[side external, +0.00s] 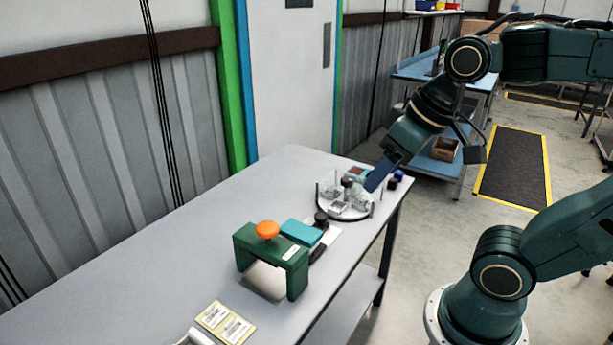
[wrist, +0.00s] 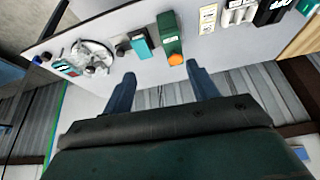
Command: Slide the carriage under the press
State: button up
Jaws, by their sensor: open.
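The press is a dark green arch with an orange knob on top (side external: 270,245), standing on the table; it also shows in the wrist view (wrist: 170,28). The carriage appears to be the teal block (side external: 302,232) beside the press, outside the arch, with a dark knob (side external: 321,217) at its far end. In the wrist view the teal block (wrist: 141,43) lies left of the press, with a small gap. My gripper (side external: 375,180) is open and empty near the round clear tray, beyond the carriage. Its two blue fingers show spread apart in the wrist view (wrist: 160,78).
A small blue object (side external: 396,176) is at the table's far corner. Yellowish label cards (side external: 225,322) lie at the near end. The table's left side is clear.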

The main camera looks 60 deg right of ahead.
jog(key=w+d+m+g, duration=0.2)
jog(key=w+d, duration=0.2)
jog(key=w, duration=0.5)
jog(key=m+g, duration=0.3)
jog(key=m, duration=0.3)
send_over(321, 215)
notch_tip(321, 215, down, 19)
jog(key=shift+s+r, duration=0.1)
jog(key=shift+r, duration=0.05)
notch_tip(321, 215, down, 14)
jog(key=shift+r, duration=0.15)
